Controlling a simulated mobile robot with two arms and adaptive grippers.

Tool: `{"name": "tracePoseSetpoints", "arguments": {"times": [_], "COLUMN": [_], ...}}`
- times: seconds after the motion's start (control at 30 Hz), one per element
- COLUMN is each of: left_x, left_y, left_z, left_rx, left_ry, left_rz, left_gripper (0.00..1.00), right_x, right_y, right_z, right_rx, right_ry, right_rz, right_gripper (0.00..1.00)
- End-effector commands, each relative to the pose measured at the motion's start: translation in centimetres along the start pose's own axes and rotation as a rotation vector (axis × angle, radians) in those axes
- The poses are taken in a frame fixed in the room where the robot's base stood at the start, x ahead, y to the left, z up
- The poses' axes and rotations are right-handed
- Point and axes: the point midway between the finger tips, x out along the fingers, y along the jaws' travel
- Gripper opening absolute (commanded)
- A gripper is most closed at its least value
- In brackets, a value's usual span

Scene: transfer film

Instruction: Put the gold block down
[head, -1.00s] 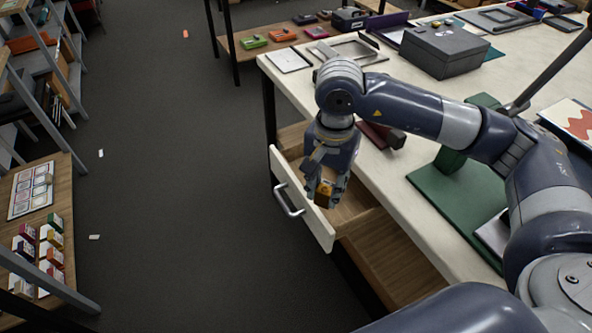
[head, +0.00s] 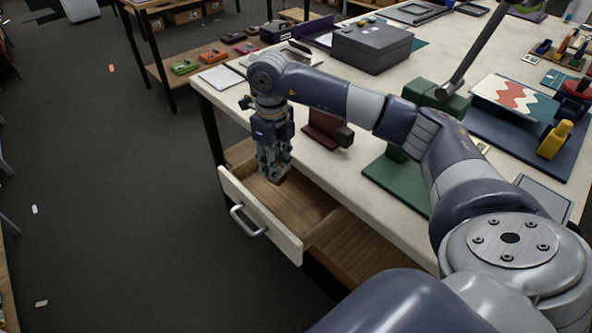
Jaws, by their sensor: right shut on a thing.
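My right gripper (head: 273,174) points down into the open drawer (head: 232,196) under the white-topped table. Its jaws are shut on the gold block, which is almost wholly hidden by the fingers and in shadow. The fingertips are low inside the drawer, behind its white front panel. I cannot tell whether the block touches the drawer floor. The drawer's wooden inside looks empty around the gripper. My left gripper is not in view.
The table top (head: 330,178) is beside my right arm. A maroon stand (head: 324,130), a green base (head: 398,182) and a grey box (head: 371,46) stand on it. The drawer handle (head: 247,222) sticks out to the left over clear floor.

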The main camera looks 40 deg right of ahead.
Motion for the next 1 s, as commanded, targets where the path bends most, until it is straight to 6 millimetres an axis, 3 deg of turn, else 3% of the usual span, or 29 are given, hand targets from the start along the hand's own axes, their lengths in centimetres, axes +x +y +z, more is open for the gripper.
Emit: {"name": "tracePoseSetpoints", "arguments": {"times": [0.27,0.5,1.0], "left_x": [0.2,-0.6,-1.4], "left_y": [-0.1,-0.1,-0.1], "left_z": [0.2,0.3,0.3], "left_rx": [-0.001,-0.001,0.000], "left_ry": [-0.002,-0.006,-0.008], "left_rz": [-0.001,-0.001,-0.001], "left_gripper": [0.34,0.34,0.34], "right_x": [1.1,5.3,10.6], "right_y": [-1.4,-1.3,-1.4], "right_z": [0.2,0.1,0.2], "right_rx": [0.212,0.220,0.218], "right_ry": [0.005,0.008,0.005], "right_rz": [0.000,0.001,0.000], "right_gripper": [0.00,0.00,0.00]}}
